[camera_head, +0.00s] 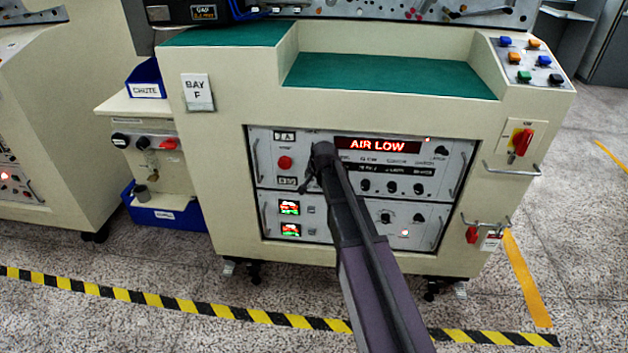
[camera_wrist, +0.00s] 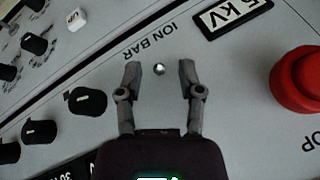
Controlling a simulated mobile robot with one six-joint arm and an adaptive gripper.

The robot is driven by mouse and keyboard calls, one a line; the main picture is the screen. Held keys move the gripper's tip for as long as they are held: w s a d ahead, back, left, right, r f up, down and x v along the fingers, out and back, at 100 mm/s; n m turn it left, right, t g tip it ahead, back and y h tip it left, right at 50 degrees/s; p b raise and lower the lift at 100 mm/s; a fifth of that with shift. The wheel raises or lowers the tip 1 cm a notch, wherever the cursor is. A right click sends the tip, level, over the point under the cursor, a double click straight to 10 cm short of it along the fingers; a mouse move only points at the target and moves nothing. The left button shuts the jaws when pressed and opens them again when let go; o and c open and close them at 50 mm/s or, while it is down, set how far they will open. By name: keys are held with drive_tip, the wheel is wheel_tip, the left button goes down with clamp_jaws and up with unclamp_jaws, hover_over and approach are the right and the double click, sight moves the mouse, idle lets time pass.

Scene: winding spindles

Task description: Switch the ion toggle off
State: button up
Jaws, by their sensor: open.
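The ion toggle (camera_wrist: 159,69) is a small silver, round-ended lever beside the upside-down label "ION BAR" on the pale panel in the wrist view. My gripper (camera_wrist: 159,76) is open, with one fingertip to each side of the toggle and visible space on both sides. Its depth above the panel and the toggle's tilt are hard to tell. In the head view my gripper (camera_head: 322,150) is at the upper control panel (camera_head: 262,165), left of the "AIR LOW" display (camera_head: 377,145). The toggle is hidden there behind my arm.
A red stop button (camera_wrist: 298,80) stands out right of my fingers in the wrist view, and also shows in the head view (camera_head: 285,162). A black knob (camera_wrist: 88,101) sits close to the left finger. More knobs and a white cap (camera_wrist: 76,19) lie farther left. Metal handles (camera_head: 256,160) project from the panel.

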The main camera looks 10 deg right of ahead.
drive_tip(key=shift+c, duration=0.2)
clamp_jaws()
